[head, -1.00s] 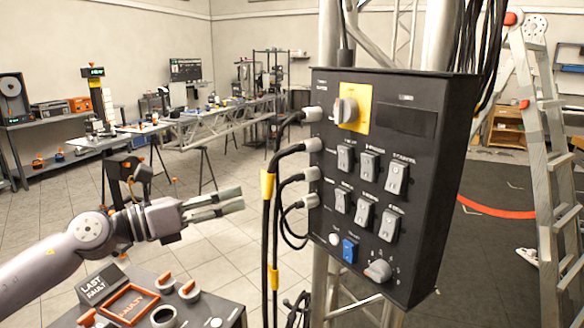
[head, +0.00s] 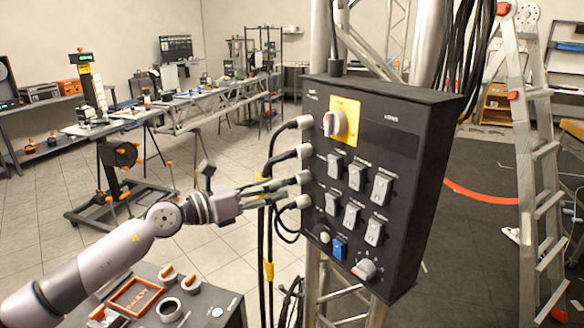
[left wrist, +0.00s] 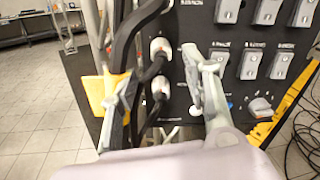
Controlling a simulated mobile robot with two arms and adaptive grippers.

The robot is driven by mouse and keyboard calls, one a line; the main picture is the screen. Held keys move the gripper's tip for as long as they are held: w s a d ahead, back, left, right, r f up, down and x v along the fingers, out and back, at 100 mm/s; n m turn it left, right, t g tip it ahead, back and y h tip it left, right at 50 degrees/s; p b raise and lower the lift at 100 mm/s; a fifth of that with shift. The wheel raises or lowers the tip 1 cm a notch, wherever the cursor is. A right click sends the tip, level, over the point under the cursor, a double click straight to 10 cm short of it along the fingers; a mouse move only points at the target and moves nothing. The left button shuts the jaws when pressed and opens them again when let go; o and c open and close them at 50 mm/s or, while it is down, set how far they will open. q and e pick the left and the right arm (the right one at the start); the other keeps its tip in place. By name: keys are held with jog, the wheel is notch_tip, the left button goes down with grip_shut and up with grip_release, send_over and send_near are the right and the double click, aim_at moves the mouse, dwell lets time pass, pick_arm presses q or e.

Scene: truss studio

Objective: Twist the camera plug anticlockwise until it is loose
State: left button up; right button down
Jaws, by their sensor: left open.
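Several grey plugs with black cables sit in a column on the left side of a black control box (head: 365,120). The upper ones are the top plug (head: 304,122) and the second plug (head: 303,150). The third plug (head: 303,178) and lowest plug (head: 298,202) are beside my left gripper (head: 278,190). Their labels are too small to read, so I cannot tell which is the camera plug. My left gripper is open, its fingers pointing at the lower plugs. In the left wrist view, two plugs (left wrist: 160,48) (left wrist: 160,90) show between the spread fingers; contact is unclear.
Black cables with yellow tape (head: 268,271) hang close around my left fingers. A ladder (head: 535,150) stands at right.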

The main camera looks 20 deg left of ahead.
aim_at(295, 180)
pick_arm(q)
jog(key=p+x, duration=0.1)
jog(key=x, duration=0.3)
jog(key=shift+w+d+r, duration=0.1)
jog(key=shift+w+d, duration=0.15)
jog(key=shift+w, duration=0.05)
jog(key=shift+w+d, duration=0.25)
jog(key=shift+w, duration=0.05)
jog(key=shift+w+d, duration=0.2)
jog(key=shift+w, duration=0.05)
pick_arm(e)
jog(key=shift+s+d+r, duration=0.25)
jog(key=shift+s+r, duration=0.25)
jog(key=shift+s+d+r, duration=0.25)
jog(key=shift+s+r, duration=0.25)
jog(key=shift+w, duration=0.1)
pick_arm(q)
jog(key=shift+c, duration=0.8)
grip_shut()
pick_arm(e)
jog(key=shift+w+a, duration=0.15)
